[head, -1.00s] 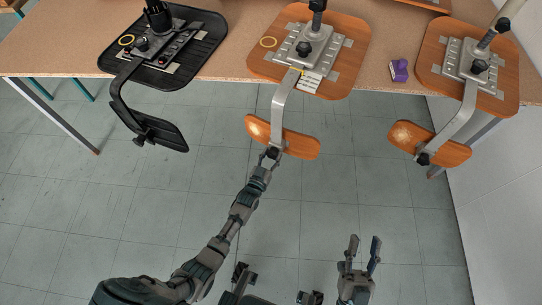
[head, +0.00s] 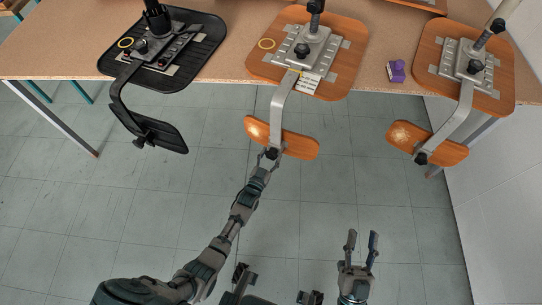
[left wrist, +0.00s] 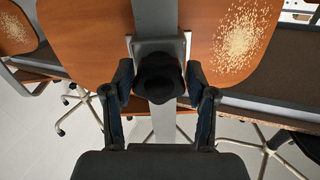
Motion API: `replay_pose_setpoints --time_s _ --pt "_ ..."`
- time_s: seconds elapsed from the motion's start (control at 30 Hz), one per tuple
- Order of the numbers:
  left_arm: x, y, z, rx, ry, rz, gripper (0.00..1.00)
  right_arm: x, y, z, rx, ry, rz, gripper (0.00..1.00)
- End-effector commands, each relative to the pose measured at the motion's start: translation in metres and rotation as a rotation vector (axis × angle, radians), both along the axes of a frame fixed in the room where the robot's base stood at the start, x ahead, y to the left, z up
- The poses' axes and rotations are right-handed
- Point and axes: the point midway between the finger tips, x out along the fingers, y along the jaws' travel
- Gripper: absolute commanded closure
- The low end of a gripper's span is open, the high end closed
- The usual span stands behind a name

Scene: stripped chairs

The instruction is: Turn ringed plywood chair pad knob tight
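My left gripper (head: 267,160) has one finger on each side of the knob, with narrow gaps showing in the wrist view. My right gripper (head: 361,246) is open and empty above the floor.
Another plywood chair (head: 490,88) without a visible ring lies to the right. A purple box (head: 396,71) lies between the plywood chairs. The floor before the table is clear.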

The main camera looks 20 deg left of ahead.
Motion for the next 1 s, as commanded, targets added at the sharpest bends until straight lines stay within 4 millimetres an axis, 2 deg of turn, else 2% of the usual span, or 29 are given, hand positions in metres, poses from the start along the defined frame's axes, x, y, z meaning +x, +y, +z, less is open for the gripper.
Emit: replay_pose_setpoints --time_s 0.33,0.43,0.57,0.8,1.0 --pt "-0.001 -0.001 0.000 -0.001 0.000 -0.001 0.25 -0.001 0.001 0.001 0.003 -0.002 0.001 0.60" --pt "-0.007 0.000 -0.001 -0.001 0.001 -0.001 0.25 -0.003 0.001 0.002 0.003 -0.004 0.001 0.60" --pt "-0.029 0.001 -0.002 0.000 0.002 -0.001 0.25 -0.002 0.000 0.002 0.003 -0.003 0.001 0.60" --pt "-0.083 0.005 -0.002 0.000 0.003 -0.001 0.25 -0.002 0.000 0.001 0.002 -0.004 0.000 0.60" --pt "-0.112 0.007 -0.002 0.000 0.002 -0.001 0.25 -0.002 0.000 0.001 0.002 -0.003 0.000 0.60"
